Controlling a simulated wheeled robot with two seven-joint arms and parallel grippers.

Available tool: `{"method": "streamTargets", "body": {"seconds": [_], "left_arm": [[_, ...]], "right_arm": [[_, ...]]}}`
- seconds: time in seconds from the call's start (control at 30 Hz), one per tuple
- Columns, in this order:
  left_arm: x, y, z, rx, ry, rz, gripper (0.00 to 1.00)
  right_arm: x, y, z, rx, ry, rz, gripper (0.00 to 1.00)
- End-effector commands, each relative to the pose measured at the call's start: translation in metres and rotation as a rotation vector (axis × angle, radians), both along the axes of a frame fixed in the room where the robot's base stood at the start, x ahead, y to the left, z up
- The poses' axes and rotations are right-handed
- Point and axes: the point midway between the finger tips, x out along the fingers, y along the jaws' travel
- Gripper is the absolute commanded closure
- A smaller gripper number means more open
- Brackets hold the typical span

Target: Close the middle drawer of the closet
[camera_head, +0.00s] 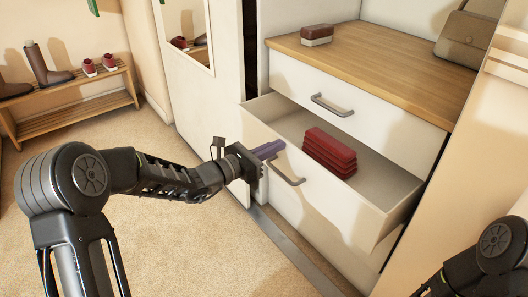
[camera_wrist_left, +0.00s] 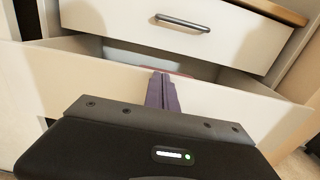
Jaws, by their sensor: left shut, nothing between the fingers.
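The middle drawer (camera_head: 345,195) of the white closet is pulled out, with a stack of folded red cloth (camera_head: 330,152) inside it. Its front has a grey bar handle (camera_head: 287,168). My left gripper (camera_head: 270,150) is shut and empty, with its purple fingers at the top edge of the drawer front, close to the handle. In the left wrist view the gripper fingers (camera_wrist_left: 162,90) point at the drawer front (camera_wrist_left: 80,82); whether they touch it I cannot tell. My right arm shows at the lower right, but its gripper is out of view.
The upper drawer (camera_head: 360,95) is shut, below a wooden top (camera_head: 385,60) holding a small red-and-white box (camera_head: 316,35) and a brown bag (camera_head: 467,38). A sliding door with a mirror stands left. A shoe bench (camera_head: 75,107) is far left. Carpet in front is clear.

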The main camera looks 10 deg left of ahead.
Motion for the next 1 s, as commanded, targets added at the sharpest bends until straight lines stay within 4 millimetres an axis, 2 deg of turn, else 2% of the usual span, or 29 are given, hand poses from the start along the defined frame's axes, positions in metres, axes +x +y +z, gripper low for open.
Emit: {"method": "streamTargets", "body": {"seconds": [0.5, 0.7, 1.0], "left_arm": [[0.093, -0.078, 0.000, -0.001, -0.002, -0.002, 1.00], [0.112, -0.093, -0.001, 0.001, -0.001, -0.001, 1.00], [0.119, -0.098, 0.002, -0.001, -0.002, 0.001, 1.00]], "right_arm": [[0.001, 0.000, -0.005, 0.001, -0.001, 0.000, 0.31], [0.001, 0.000, -0.005, 0.001, -0.001, 0.000, 0.31], [0.001, 0.000, -0.005, 0.001, -0.001, 0.000, 0.31]]}}
